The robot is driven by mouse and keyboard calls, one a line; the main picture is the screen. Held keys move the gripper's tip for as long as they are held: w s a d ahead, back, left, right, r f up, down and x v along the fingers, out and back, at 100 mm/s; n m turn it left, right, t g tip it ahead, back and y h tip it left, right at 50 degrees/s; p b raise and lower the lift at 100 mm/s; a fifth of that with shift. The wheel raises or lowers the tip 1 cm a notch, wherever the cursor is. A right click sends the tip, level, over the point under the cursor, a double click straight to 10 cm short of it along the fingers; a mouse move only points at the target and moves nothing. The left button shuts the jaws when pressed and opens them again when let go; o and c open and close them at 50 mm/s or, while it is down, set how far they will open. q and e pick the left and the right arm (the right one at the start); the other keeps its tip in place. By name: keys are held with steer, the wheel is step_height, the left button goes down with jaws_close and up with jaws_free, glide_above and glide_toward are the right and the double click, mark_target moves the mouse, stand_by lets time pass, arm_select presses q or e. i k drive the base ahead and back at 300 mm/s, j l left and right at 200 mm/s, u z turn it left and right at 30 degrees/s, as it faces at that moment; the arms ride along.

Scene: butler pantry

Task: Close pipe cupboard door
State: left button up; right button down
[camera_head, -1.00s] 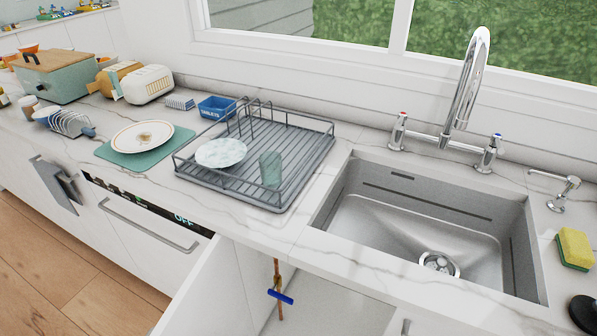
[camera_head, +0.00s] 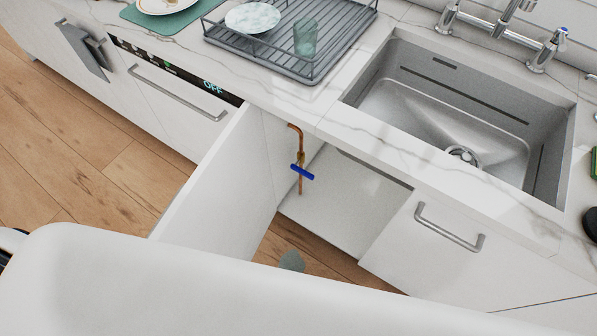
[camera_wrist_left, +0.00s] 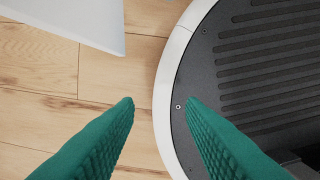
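The white pipe cupboard door (camera_head: 215,180) stands open under the counter, sticking out into the room to the left of the cupboard opening. Inside the cupboard (camera_head: 345,205) a copper pipe (camera_head: 301,150) with a blue valve handle (camera_head: 302,172) shows. In the left wrist view a white panel edge (camera_wrist_left: 75,22), probably the door, is at the top left. My left gripper (camera_wrist_left: 159,100) has its two green fingers apart with nothing between them, above the floor and clear of the panel. My right gripper is in neither view.
A closed white front with a metal handle (camera_head: 447,228) is right of the opening. The sink (camera_head: 450,110) and dish rack (camera_head: 290,45) are above. A dishwasher front (camera_head: 175,105) is left of the door. Wooden floor (camera_head: 75,150) is clear at left. A small grey patch (camera_head: 292,261) lies below.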

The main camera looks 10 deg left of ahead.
mark_target(226, 207)
steer(key=k, duration=0.85)
steer(key=k+z, duration=0.1)
steer(key=z, duration=0.3)
steer(key=k+j+z, duration=0.1)
steer(key=z, duration=0.25)
steer(key=k+z, duration=0.15)
steer(key=z, duration=0.25)
steer(key=j, duration=1.55)
steer(key=k+j, duration=0.15)
steer(key=j, duration=1.4)
